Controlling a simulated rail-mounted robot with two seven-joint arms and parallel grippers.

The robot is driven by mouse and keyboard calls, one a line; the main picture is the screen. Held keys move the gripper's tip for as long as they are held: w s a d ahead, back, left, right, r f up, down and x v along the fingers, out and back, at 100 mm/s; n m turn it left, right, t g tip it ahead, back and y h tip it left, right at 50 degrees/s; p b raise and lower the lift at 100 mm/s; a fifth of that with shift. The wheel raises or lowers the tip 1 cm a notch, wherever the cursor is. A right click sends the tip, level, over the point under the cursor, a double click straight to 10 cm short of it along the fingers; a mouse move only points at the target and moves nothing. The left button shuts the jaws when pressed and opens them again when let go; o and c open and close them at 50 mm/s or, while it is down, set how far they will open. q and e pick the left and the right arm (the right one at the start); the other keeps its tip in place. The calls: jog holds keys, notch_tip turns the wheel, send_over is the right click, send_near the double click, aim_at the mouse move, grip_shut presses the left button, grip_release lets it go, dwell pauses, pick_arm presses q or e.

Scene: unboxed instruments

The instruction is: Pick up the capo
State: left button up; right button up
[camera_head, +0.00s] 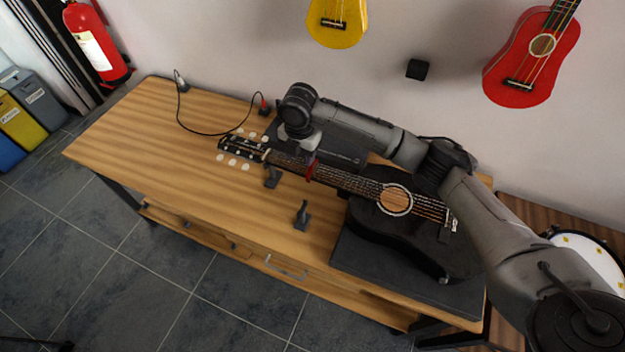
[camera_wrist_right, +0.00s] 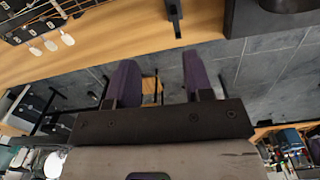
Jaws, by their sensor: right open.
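A small red piece (camera_head: 311,172), which looks like the capo, sits across the neck of the black acoustic guitar (camera_head: 350,181) in the head view. My right gripper (camera_head: 312,154) is right above it, beside the neck; the arm hides part of the area. I cannot tell whether the fingers touch the red piece. In the right wrist view the two purple fingers of the right gripper (camera_wrist_right: 160,58) are apart, with nothing clearly between them. The red piece is not clear in that view. My left gripper is in neither view.
The guitar's body lies on a dark mat (camera_head: 365,262) on the wooden table (camera_head: 160,130). Small dark supports (camera_head: 302,216) stand in front of the neck. A black cable (camera_head: 205,133) lies at the back left. The table's left part is mostly clear.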

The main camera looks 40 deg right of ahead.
notch_tip(320, 180, up, 2)
jog(key=b, duration=0.2)
send_over(312, 168)
jog(key=w, duration=0.1)
jog(key=shift+n, duration=0.5)
jog(key=f, duration=0.2)
jog(key=f+b, duration=0.1)
jog(key=f, duration=0.1)
jog(key=d+f, duration=0.1)
jog(key=f, duration=0.1)
jog(key=shift+w+f, duration=0.1)
jog(key=shift+w, duration=0.1)
jog(key=shift+f+b, duration=0.4)
jog(key=shift+f, duration=1)
jog(key=shift+d+f+b, duration=0.1)
jog(key=shift+f+b, duration=0.25)
jog(key=shift+f, duration=1.65)
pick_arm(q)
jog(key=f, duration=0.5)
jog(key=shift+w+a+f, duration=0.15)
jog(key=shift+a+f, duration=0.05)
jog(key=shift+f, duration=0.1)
pick_arm(e)
jog(key=shift+c, duration=0.2)
jog(key=c, duration=0.3)
grip_shut()
